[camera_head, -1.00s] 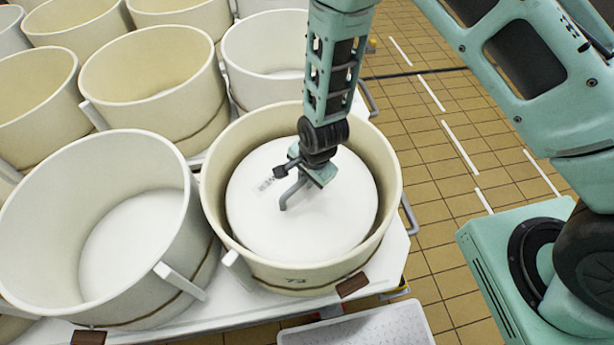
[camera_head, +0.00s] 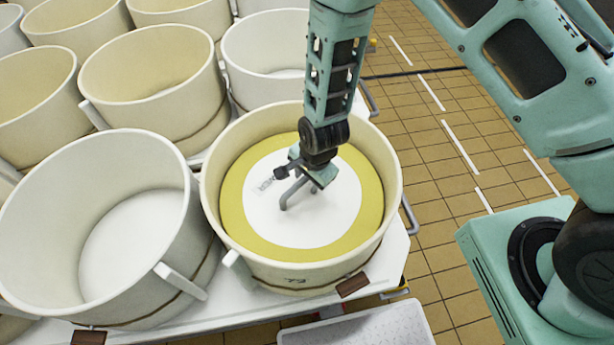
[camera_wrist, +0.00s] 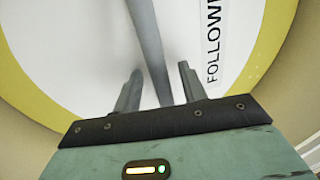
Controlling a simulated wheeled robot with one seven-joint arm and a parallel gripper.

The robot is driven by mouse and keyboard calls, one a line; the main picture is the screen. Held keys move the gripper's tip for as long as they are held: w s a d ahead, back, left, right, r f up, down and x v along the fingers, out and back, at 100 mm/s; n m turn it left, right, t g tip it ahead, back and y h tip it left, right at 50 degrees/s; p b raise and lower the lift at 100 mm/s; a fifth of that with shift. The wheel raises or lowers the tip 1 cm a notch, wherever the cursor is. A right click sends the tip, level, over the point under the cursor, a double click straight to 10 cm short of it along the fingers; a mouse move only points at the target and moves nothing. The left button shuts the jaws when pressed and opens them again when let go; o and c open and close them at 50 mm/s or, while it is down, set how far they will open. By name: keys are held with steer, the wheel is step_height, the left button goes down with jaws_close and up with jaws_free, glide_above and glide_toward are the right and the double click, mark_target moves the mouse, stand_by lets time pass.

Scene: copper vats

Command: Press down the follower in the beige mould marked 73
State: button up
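The beige mould marked 73 (camera_head: 325,270) stands at the front right of the group, its number on the near wall. Inside lies the follower (camera_head: 320,215), a round disc with a white centre and a yellow outer ring, below the mould's rim. In the wrist view the follower (camera_wrist: 75,55) carries a label, partly cut off. A grey bar handle (camera_wrist: 148,40) rises over it. My gripper (camera_head: 312,183) is low over the follower's middle. In the wrist view my gripper (camera_wrist: 158,80) has its fingers apart, one on each side of the bar. Contact cannot be told.
All stand on a white table (camera_head: 235,305). The tiled floor (camera_head: 430,165) to the right is clear beyond the table edge.

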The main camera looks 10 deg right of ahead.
steer(key=shift+r, duration=0.15)
steer(key=shift+r, duration=0.2)
step_height(320, 180, up, 16)
steer(key=s+d+r, duration=0.1)
steer(key=s+d, duration=0.1)
steer(key=s, duration=0.1)
steer(key=s+d+r+n+g, duration=0.1)
steer(key=s+d+r+n, duration=0.2)
steer(key=s+r+n, duration=1)
steer(key=s+n, duration=0.3)
steer(key=n, duration=0.2)
steer(key=shift+r+n+g+h, duration=0.15)
steer(key=shift+n+g+h, duration=0.15)
steer(key=shift+n+g, duration=0.1)
